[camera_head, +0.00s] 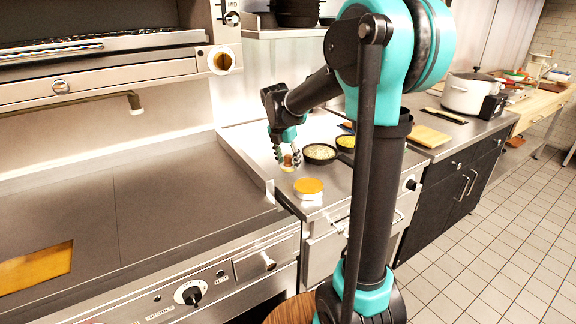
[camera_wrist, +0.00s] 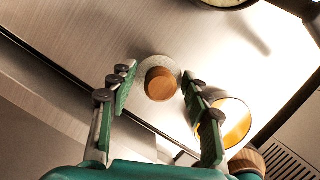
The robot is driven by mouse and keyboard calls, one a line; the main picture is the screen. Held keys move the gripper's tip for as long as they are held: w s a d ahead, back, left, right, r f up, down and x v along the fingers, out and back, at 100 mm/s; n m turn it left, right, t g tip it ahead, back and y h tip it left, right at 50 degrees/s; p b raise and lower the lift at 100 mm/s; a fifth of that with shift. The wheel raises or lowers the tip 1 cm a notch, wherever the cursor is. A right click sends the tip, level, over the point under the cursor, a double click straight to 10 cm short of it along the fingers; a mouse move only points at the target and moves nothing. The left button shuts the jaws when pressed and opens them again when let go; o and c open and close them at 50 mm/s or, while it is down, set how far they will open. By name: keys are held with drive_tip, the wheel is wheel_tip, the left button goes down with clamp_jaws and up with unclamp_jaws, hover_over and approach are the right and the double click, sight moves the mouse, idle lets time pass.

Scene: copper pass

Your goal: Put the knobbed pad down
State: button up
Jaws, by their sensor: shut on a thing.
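The knobbed pad is a small pale disc (camera_head: 287,168) with a brown wooden knob, seen under my gripper (camera_head: 288,158) in the head view. In the wrist view, the pad's round wooden knob (camera_wrist: 160,84) sits between the two green fingers of my gripper (camera_wrist: 158,88), with the pale disc around it. My gripper is shut on the knob and points down over the steel counter (camera_head: 262,150). I cannot tell whether the pad touches the counter or hangs just above it.
A round tub with an orange-yellow top (camera_head: 309,187) stands close to the right of the pad, near the counter's front edge; it also shows in the wrist view (camera_wrist: 238,120). Dark pans (camera_head: 320,153) stand behind. A raised steel edge (camera_head: 243,165) borders the left.

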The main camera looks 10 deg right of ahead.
drive_tip(key=shift+f, duration=0.9)
drive_tip(key=shift+f, duration=0.1)
drive_tip(key=o, duration=1.2)
drive_tip(key=v, duration=1.2)
